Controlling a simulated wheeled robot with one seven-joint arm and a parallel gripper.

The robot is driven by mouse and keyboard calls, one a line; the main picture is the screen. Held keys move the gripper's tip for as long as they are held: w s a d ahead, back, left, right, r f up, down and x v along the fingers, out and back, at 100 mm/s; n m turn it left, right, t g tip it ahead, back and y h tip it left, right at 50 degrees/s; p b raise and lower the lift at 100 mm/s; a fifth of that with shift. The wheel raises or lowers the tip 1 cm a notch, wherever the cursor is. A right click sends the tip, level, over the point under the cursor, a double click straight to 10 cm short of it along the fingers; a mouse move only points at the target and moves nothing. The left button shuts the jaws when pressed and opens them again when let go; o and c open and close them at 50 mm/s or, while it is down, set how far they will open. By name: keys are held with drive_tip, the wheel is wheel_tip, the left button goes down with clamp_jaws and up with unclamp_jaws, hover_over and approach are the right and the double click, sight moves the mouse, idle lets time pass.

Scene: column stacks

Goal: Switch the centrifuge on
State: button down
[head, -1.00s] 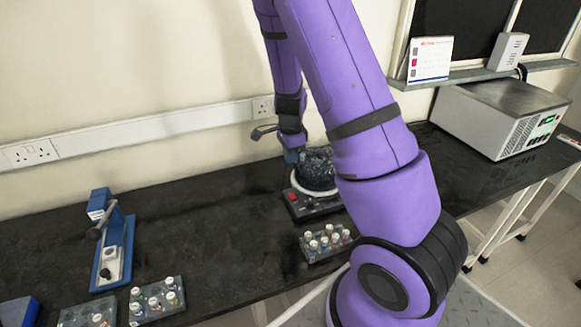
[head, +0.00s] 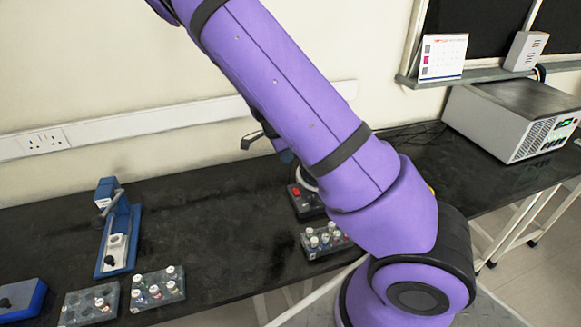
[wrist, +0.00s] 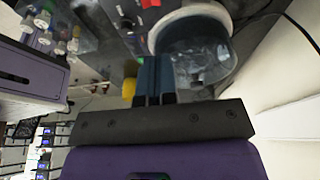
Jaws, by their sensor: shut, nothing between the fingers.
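The centrifuge (head: 304,203) stands on the black bench in the head view, a dark base with a red switch (head: 297,191) at its left. Most of its white-rimmed bowl is hidden behind my purple arm. In the wrist view its base (wrist: 112,12), the red switch (wrist: 150,3), a dark knob (wrist: 127,25) and the clear bowl (wrist: 205,62) show at the top. My gripper (wrist: 155,68) is shut and empty, its blue fingers just beside the bowl's rim; I cannot tell whether they touch. In the head view my arm hides most of the gripper.
A rack of white-capped vials (head: 325,240) stands in front of the centrifuge. Further left are more racks (head: 157,287), a blue stand (head: 117,240) and a blue box (head: 20,303). A grey instrument (head: 515,118) sits at the right. The bench between blue stand and centrifuge is clear.

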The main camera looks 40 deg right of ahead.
sight(294, 189)
drive_tip(key=x, duration=1.1)
drive_tip(key=shift+w+a+f, duration=0.1)
drive_tip(key=shift+a+f, duration=0.15)
drive_tip(key=shift+f, duration=0.75)
